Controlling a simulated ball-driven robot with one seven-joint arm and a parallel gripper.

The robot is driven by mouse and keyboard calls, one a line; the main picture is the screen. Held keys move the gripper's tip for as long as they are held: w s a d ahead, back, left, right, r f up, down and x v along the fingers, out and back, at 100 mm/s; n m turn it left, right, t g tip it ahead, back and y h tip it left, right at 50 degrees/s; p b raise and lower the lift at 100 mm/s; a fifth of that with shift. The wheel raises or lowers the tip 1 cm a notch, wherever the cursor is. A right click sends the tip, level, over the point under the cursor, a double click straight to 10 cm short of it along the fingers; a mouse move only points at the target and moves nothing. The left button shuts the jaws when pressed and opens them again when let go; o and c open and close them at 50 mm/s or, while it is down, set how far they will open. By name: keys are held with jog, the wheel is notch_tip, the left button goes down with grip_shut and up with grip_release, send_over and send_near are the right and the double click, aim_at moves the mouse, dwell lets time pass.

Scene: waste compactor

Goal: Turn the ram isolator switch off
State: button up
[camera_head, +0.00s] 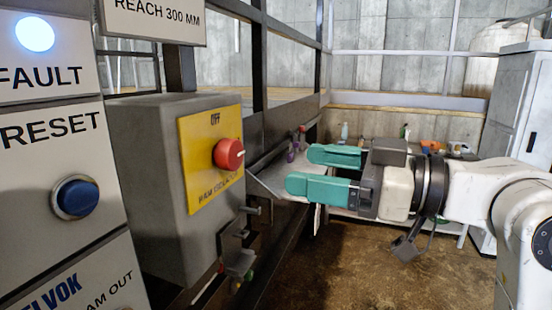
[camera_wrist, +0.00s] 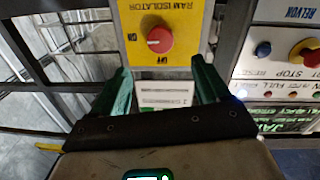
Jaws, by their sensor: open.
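The ram isolator switch is a round red knob (camera_head: 228,153) on a yellow plate (camera_head: 197,173) on a grey box (camera_head: 150,180). The word OFF stands above the knob. A pale mark on the knob sits toward the right, not at OFF. In the wrist view the plate is upside down, and the knob (camera_wrist: 159,40) shows just beyond the fingertips, roughly centred between them. My gripper (camera_head: 300,168) has two green fingers, open and empty, pointing left toward the box. It is apart from the knob. It also shows in the wrist view (camera_wrist: 160,66).
At the left is a panel with a lit FAULT lamp (camera_head: 35,34) and a blue RESET button (camera_head: 75,197). A red stop button (camera_wrist: 307,53) shows in the wrist view. Dark metal framing (camera_head: 258,60) runs behind the box. A padlock-like fitting (camera_head: 238,262) hangs beside the box. Brown floor lies open below my arm.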

aim_at(237, 155)
jog(key=p+x, duration=0.1)
jog(key=x, duration=0.4)
jog(key=p+x, duration=0.1)
jog(key=x, duration=0.4)
jog(key=shift+a+r, duration=0.2)
jog(key=shift+a, duration=0.2)
jog(key=c, duration=1)
